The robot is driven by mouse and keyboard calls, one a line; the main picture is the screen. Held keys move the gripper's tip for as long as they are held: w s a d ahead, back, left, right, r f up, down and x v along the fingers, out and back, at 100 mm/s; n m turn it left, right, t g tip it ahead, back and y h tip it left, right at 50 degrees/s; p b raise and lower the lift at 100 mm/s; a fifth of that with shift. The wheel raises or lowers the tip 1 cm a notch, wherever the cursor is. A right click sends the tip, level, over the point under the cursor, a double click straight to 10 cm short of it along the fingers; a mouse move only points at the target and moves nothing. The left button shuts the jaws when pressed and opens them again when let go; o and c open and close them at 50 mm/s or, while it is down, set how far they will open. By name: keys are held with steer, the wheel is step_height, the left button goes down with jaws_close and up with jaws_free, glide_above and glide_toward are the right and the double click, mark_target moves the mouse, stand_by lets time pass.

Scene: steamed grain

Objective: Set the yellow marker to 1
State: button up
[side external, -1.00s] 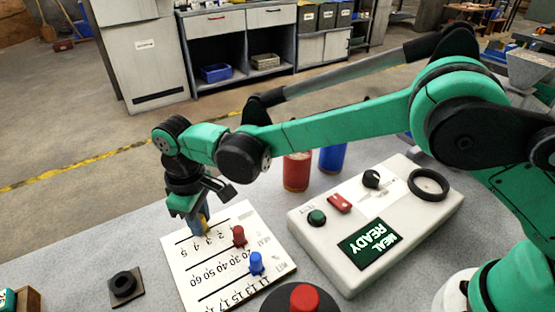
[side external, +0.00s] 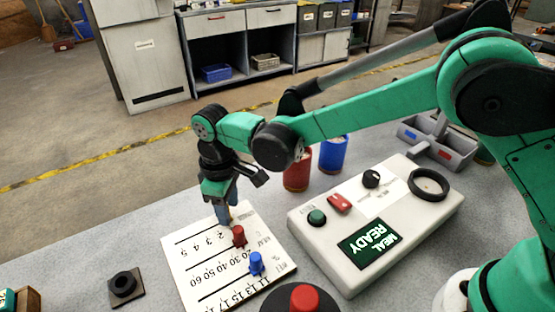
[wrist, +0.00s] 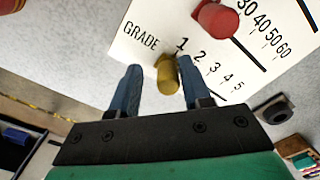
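The yellow marker (wrist: 168,76) stands on the GRADE row of the white scale board (wrist: 130,45), near the 1 in the wrist view. Its exact reading is hard to tell at this slant. My gripper (wrist: 160,68) is open, with its two blue fingers on either side of the marker. The right finger is close against the marker or touching it; a gap shows at the left finger. In the side external view my gripper (side external: 227,212) is low at the board's (side external: 180,262) far edge, hiding the yellow marker and the 1; the 2 to 5 show.
A red marker (side external: 239,237) and a blue marker (side external: 256,264) stand on the board's other rows. A white control box (side external: 300,235) with a READY display is to the right. A red push button (side external: 305,298) is in front; a black knob (side external: 124,284) lies left.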

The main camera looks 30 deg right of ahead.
steer(key=shift+o, duration=0.5)
steer(key=shift+a, duration=0.15)
steer(key=shift+r, duration=2.85)
steer(key=shift+d+r, duration=0.1)
steer(key=shift+d, duration=0.1)
steer(key=s+d+r+m+t, duration=0.2)
steer(key=s+d+r+m, duration=0.15)
steer(key=d, duration=0.45)
steer(key=s+d+r+m+t, duration=0.2)
steer(key=d+r+m+t, duration=0.15)
steer(key=d, duration=0.35)
steer(key=s+d+f+m+t, duration=0.1)
steer(key=s+d+m, duration=0.1)
steer(key=s+d, duration=0.3)
steer(key=shift+d+f+t, duration=0.15)
steer(key=shift+d+t, duration=0.15)
steer(key=shift+t, duration=0.05)
